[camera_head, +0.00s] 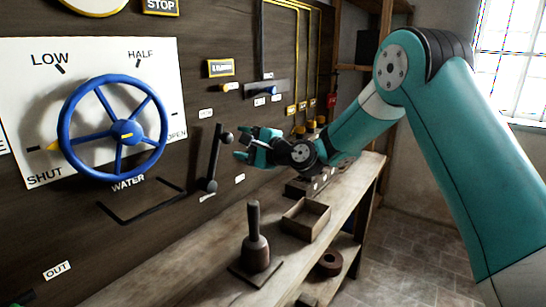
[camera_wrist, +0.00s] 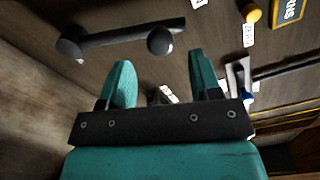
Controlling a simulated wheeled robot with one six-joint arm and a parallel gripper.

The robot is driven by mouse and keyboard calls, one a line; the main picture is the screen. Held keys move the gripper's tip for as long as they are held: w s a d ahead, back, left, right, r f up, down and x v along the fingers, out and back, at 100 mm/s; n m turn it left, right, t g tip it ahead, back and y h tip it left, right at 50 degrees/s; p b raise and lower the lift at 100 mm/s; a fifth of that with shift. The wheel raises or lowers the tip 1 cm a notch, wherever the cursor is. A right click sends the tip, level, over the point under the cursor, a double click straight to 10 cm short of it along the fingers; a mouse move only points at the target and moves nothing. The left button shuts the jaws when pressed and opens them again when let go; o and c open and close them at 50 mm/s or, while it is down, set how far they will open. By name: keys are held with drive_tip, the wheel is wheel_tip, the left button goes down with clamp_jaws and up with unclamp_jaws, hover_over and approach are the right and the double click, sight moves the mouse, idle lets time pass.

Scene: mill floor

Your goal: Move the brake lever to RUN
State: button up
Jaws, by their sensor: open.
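A black lever (camera_head: 214,160), which I take to be the brake lever, is mounted on the dark wall panel right of the blue wheel. It stands nearly upright, its pivot low and a round knob (camera_head: 228,137) at its upper end. My gripper (camera_head: 243,145) is open and empty just right of the knob, with a small gap. In the wrist view the lever (camera_wrist: 115,37) lies across the top, and its knob (camera_wrist: 160,41) is beyond the two teal fingers (camera_wrist: 160,66), between their lines. Small white labels (camera_head: 206,113) near the lever are too small to read.
The blue WATER wheel (camera_head: 122,132) is left of the lever. Below, a bench (camera_head: 213,262) carries a mallet-shaped tool (camera_head: 256,245) and an open wooden box (camera_head: 306,219). Yellow pipes (camera_head: 298,60) run up the wall behind.

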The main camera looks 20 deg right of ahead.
drive_tip(key=b+v, duration=0.2)
drive_tip(key=v, duration=0.8)
drive_tip(key=shift+s+d+b, duration=0.15)
drive_tip(key=shift+s+b, duration=0.1)
drive_tip(key=shift+b, duration=0.1)
